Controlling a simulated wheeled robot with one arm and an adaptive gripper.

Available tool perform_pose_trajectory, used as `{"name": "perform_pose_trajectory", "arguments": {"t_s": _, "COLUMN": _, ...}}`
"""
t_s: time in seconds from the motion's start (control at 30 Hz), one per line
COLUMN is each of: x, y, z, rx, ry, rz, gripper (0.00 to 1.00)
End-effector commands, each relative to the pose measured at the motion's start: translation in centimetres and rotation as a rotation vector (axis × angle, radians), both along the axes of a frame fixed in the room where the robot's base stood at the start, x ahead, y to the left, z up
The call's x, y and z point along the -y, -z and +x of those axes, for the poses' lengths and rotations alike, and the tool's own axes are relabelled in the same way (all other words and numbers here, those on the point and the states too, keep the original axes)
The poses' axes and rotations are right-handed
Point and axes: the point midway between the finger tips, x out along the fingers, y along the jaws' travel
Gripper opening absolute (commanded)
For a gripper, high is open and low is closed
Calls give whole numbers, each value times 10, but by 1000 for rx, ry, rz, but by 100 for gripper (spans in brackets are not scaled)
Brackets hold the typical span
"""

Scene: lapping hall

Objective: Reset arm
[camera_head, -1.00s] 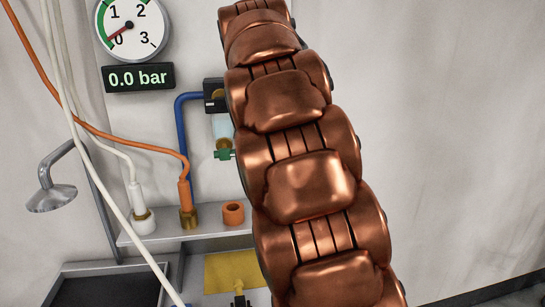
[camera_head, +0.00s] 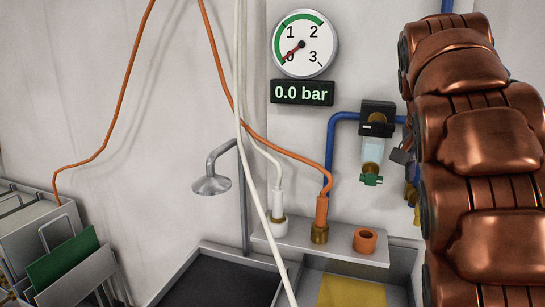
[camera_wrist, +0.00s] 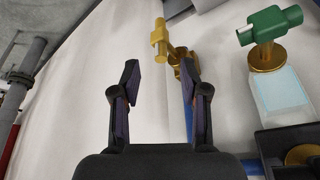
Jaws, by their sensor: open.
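My gripper (camera_wrist: 160,85) is open and empty in the wrist view, with its two dark fingers spread apart. Pale wall shows between and beyond the fingers. A yellow valve handle (camera_wrist: 159,40) on a brass fitting appears beyond the fingertips; I cannot tell how far off it is. In the head view my copper-coloured arm fills the right side, and my gripper is out of that picture.
A filter with a green drain tap (camera_head: 371,180) is left of my arm; its tap (camera_wrist: 270,25) also shows in the wrist view. A gauge (camera_head: 305,44) reads near zero. Hoses meet a shelf (camera_head: 340,250) holding an orange ring (camera_head: 365,241). A plate rack (camera_head: 30,230) stands left.

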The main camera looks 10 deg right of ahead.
Motion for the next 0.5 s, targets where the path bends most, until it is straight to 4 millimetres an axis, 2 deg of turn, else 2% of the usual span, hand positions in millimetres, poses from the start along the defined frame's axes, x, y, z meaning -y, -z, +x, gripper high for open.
{"name": "perform_pose_trajectory", "arguments": {"t_s": 0.2, "x": -24, "y": 19, "z": -19, "rx": -49, "ry": -82, "rz": 28, "gripper": 44}}
{"name": "perform_pose_trajectory", "arguments": {"t_s": 0.5, "x": -71, "y": 68, "z": -65, "rx": -151, "ry": -263, "rz": 86, "gripper": 44}}
